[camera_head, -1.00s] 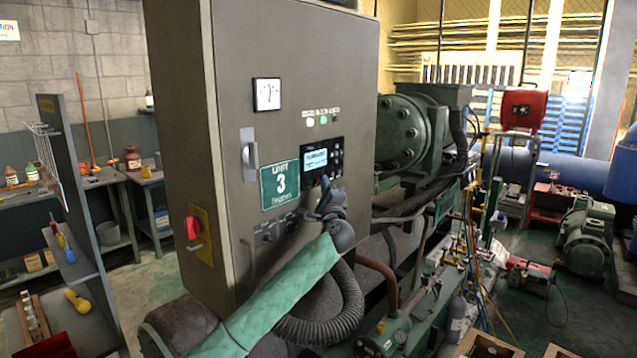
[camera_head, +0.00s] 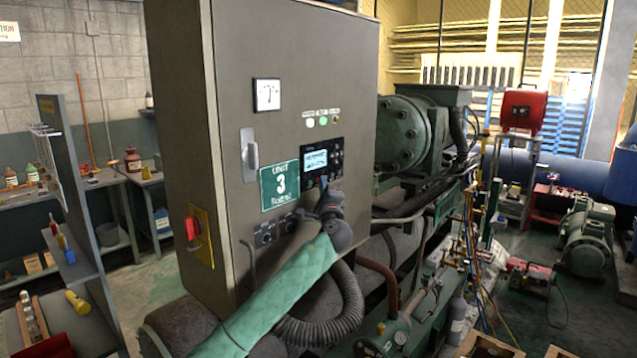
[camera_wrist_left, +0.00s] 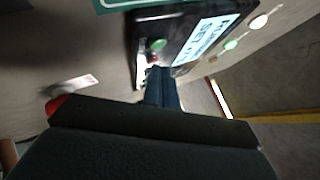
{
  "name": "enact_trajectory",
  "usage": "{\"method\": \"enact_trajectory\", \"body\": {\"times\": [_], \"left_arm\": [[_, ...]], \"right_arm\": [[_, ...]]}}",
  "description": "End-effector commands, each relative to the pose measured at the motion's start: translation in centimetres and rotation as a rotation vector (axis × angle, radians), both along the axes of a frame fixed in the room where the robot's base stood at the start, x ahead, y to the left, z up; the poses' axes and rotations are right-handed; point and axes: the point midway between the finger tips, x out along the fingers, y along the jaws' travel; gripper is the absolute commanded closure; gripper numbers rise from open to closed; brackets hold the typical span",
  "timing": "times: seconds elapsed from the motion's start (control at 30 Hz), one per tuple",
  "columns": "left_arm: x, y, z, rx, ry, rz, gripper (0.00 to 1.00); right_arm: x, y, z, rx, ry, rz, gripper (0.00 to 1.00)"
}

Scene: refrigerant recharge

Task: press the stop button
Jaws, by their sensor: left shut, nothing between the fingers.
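The control panel's small black controller (camera_head: 322,158) with a lit screen is on the front of the grey cabinet. In the left wrist view the controller (camera_wrist_left: 190,40) has a green button (camera_wrist_left: 157,44) and, below it, a small red button (camera_wrist_left: 152,59), which looks like the stop button. My left gripper (camera_head: 324,187) is shut and empty, its tips at the controller's lower edge. In the left wrist view the gripper (camera_wrist_left: 157,75) points at the red button and partly covers it; I cannot tell whether they touch. My right gripper is not in view.
The grey cabinet (camera_head: 290,50) also carries a green Unit 3 sign (camera_head: 280,187), a gauge (camera_head: 267,94), knobs below the sign and a red switch (camera_head: 193,228) on its side. Green compressor machinery (camera_head: 405,130) and pipes stand close at the right.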

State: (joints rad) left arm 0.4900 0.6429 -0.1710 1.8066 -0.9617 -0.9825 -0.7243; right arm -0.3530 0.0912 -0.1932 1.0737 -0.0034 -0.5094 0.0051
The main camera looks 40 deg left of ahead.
Motion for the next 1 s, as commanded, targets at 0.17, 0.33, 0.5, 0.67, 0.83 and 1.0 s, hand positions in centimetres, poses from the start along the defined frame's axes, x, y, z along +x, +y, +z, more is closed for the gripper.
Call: {"method": "enact_trajectory", "body": {"times": [0.17,0.33,0.5,0.67,0.83,1.0], "left_arm": [[0.0,0.2,0.0,0.0,0.0,0.0,1.0],[0.0,0.2,0.0,0.0,0.0,0.0,1.0],[0.0,0.2,0.0,0.0,0.0,0.0,1.0],[0.0,-0.3,0.0,-0.001,-0.001,0.0,1.0],[-0.1,-1.0,0.0,-0.001,-0.002,-0.001,1.0],[-0.1,-1.3,0.0,0.001,-0.001,0.0,1.0]], "right_arm": [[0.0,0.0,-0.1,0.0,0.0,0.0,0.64],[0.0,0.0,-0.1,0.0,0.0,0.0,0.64],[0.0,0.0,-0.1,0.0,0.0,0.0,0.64],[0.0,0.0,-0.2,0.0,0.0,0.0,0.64],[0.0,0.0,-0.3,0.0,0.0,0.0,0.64],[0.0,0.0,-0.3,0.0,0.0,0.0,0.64]]}}
